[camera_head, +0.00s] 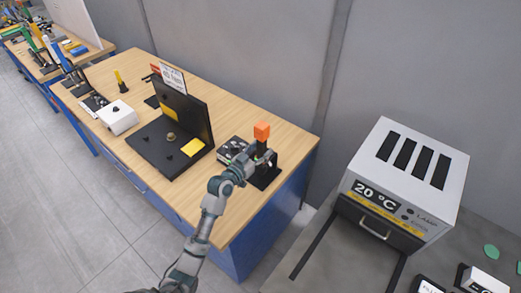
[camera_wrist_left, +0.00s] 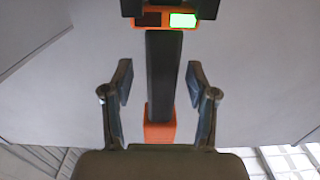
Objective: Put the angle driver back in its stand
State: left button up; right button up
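The angle driver (camera_head: 262,131) is upright at the right end of the wooden bench, with an orange block on top and a black body below. Its black stand (camera_head: 265,178) is directly under it; my gripper partly hides where they meet, so I cannot tell how it is seated. My left gripper (camera_head: 262,158) is at the driver's black body. In the left wrist view the driver's black handle (camera_wrist_left: 162,75) lies between the fingers of my open left gripper (camera_wrist_left: 160,90), with gaps at both sides. An orange band with a lit green display shows above it. My right gripper is not in view.
A black-and-grey device (camera_head: 232,149) sits on the bench left of the stand. A black fixture with an upright panel (camera_head: 190,112) and a white box (camera_head: 118,118) are further left. A white oven (camera_head: 405,170) reading 20 °C stands at the right.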

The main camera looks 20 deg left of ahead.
pick_arm(q)
jog(key=shift+f, duration=0.3)
jog(key=shift+s+a, duration=0.1)
jog(key=shift+s, duration=0.1)
jog(key=v, duration=1.1)
jog(key=shift+s+r, duration=0.2)
jog(key=shift+s, duration=0.05)
jog(key=shift+f, duration=0.1)
